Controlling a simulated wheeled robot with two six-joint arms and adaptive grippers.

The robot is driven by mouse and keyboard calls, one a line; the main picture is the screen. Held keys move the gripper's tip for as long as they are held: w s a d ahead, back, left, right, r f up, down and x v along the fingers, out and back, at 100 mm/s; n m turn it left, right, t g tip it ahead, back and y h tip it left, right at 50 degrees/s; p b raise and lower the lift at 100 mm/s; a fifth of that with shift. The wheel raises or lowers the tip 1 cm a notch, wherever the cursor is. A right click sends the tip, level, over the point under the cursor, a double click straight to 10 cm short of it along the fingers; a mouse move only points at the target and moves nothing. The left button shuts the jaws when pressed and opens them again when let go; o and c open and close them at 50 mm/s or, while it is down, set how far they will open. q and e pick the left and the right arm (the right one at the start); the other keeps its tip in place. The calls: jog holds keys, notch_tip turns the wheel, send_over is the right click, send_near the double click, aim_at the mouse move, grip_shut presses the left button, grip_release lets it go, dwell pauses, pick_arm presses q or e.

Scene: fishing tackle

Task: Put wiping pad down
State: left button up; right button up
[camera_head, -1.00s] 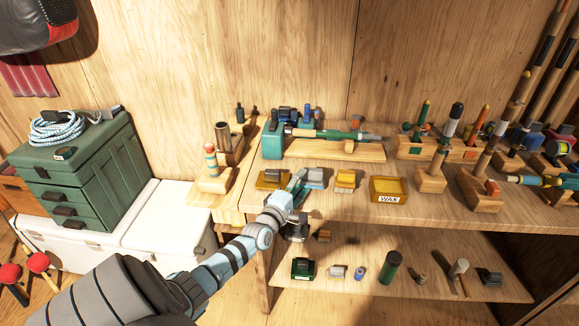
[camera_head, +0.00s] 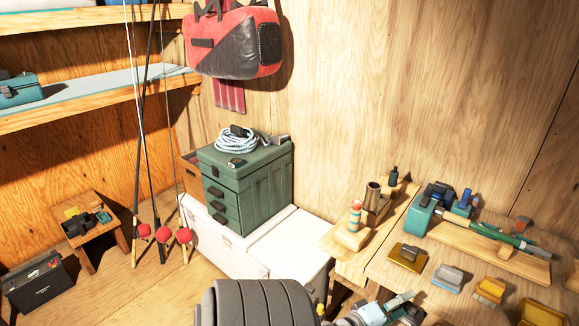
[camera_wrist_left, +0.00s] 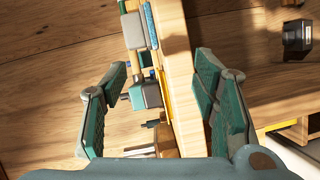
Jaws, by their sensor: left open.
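Small pads and blocks lie in a row on the wooden bench. A grey block sits in a yellow tray (camera_head: 408,256), a grey-and-blue block (camera_head: 447,278) lies beside it, and a yellow block with a grey top (camera_head: 490,291) is farther right. I cannot tell for sure which is the wiping pad. My left gripper (camera_head: 403,305) is at the bottom edge of the head view, near the bench's front edge and apart from the blocks. In the left wrist view its jaws (camera_wrist_left: 162,72) are open and empty, with the bench edge beyond them. My right gripper is not in view.
A green drawer box (camera_head: 245,185) with coiled rope stands on a white chest (camera_head: 285,245) left of the bench. A yellow tray (camera_head: 540,312) is at right.

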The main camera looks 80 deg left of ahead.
pick_arm(q)
jog(key=s+d+f+m+g+h, duration=0.1)
jog(key=s+d+f+m+g, duration=0.25)
jog(key=s+f, duration=0.4)
jog(key=s+d+f+m+g, duration=0.25)
jog(key=s+f+m, duration=0.2)
jog(key=f, duration=0.55)
jog(key=s+d+f+m+g+h, duration=0.1)
jog(key=s+d+f+m+g, duration=0.2)
jog(key=s+f, duration=0.4)
jog(key=s+d+f+m+g, duration=0.3)
jog(key=s+f+m, duration=0.1)
jog(key=s, duration=0.4)
jog(key=s+d+f+m+g+h, duration=0.1)
jog(key=s+d+f+m+g, duration=0.2)
jog(key=s, duration=0.6)
jog(key=shift+f+m, duration=0.6)
jog(key=shift+f, duration=0.1)
jog(key=shift+s, duration=0.1)
